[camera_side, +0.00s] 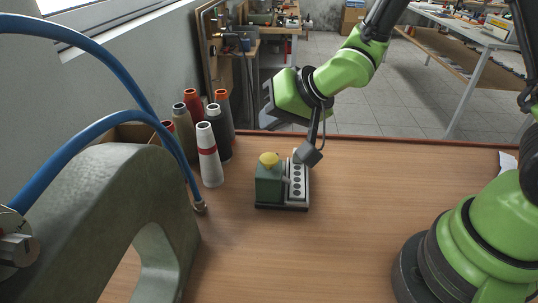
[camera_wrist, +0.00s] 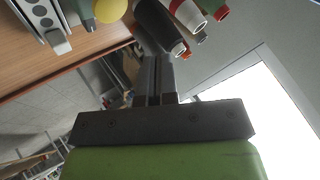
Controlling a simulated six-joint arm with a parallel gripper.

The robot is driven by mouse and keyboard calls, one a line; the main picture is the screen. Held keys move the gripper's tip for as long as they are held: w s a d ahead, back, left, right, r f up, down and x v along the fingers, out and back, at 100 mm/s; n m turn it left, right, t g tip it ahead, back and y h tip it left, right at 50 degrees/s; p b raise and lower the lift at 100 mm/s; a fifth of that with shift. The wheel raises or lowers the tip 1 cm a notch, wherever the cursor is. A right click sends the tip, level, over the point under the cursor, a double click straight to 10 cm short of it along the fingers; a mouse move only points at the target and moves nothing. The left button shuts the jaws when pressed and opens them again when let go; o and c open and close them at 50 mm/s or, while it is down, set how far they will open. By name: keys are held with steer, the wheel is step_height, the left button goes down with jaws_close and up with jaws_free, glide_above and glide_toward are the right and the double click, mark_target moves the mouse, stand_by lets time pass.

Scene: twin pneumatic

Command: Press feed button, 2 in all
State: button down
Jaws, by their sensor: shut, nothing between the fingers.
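A small green box (camera_side: 268,188) with a yellow domed button (camera_side: 269,159) on top stands on the wooden table. A light strip with a row of dark holes (camera_side: 297,181) is fixed beside it on the same base. The button (camera_wrist: 109,10) also shows at the top edge of the wrist view, partly cut off. My gripper (camera_wrist: 157,62) is shut and empty, its two fingers side by side. In the wrist view the button lies up and left of the fingertips.
Several thread cones (camera_side: 208,155) stand left of the box, close to it. A grey curved machine frame (camera_side: 125,185) with blue hoses (camera_side: 95,125) fills the left foreground. The table (camera_side: 370,185) right of the box is clear.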

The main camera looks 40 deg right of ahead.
mark_target(272, 155)
steer(key=shift+f, duration=2)
steer(key=shift+f, duration=0.1)
stand_by(0.4)
steer(key=shift+f, duration=0.3)
steer(key=shift+f, duration=0.9)
stand_by(0.9)
steer(key=shift+r, duration=1.35)
steer(key=shift+r, duration=2.5)
